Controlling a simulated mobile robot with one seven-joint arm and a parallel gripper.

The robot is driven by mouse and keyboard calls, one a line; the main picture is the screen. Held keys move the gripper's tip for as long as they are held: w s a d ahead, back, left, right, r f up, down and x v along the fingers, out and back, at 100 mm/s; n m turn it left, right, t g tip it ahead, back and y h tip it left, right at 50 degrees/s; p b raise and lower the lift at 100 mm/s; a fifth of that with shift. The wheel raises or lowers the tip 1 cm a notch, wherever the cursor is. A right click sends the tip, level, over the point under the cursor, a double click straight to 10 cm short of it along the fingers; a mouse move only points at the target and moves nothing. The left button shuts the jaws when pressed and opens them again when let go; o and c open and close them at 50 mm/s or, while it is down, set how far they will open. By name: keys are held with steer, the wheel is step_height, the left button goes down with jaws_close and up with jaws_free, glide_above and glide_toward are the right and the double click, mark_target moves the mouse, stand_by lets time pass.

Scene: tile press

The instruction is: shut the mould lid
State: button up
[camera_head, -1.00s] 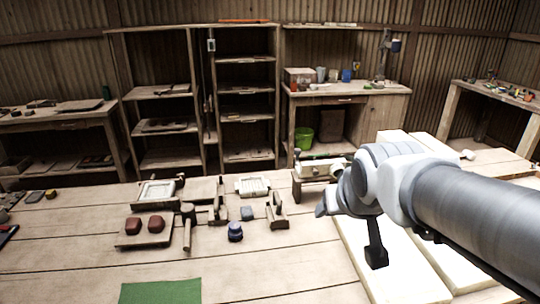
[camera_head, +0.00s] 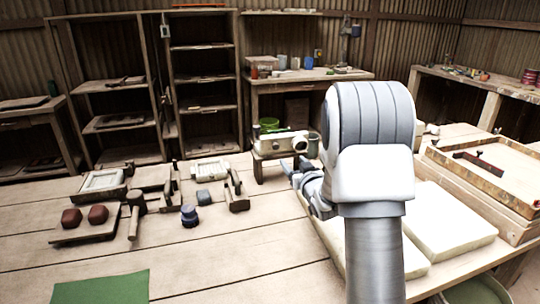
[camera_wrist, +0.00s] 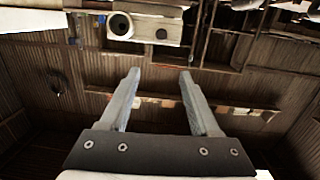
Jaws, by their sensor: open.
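A small wooden mould frame (camera_head: 103,181) with a pale inside lies on the table at the left in the head view. A flat wooden board (camera_head: 150,186) beside it on the right looks like its lid, lying open; I cannot make out the hinge. My gripper (camera_head: 303,178) is well to the right of the mould, in front of a pale box with a round opening (camera_head: 280,144), and partly hidden by my arm. In the wrist view my gripper (camera_wrist: 160,73) has its fingers apart with nothing between them. The mould is not seen there.
Two red lumps (camera_head: 85,216) on a board, a mallet (camera_head: 134,220), a blue jar (camera_head: 189,216) and a wooden stand (camera_head: 236,192) are near the mould. A green mat (camera_head: 100,288) lies in front. Pale slabs (camera_head: 450,220) lie at the right. The middle front table is clear.

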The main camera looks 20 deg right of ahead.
mark_target(276, 146)
steer(key=shift+t+y, duration=0.3)
steer(key=shift+t, duration=0.1)
steer(key=w+f, duration=0.1)
steer(key=w, duration=0.5)
steer(key=w+f+b, duration=0.1)
steer(key=w, duration=0.5)
steer(key=w+f+b, duration=0.1)
steer(key=w, duration=0.5)
steer(key=shift+d+f, duration=0.15)
steer(key=shift+d, duration=0.2)
steer(key=shift+c, duration=0.2)
jaws_close()
stand_by(0.5)
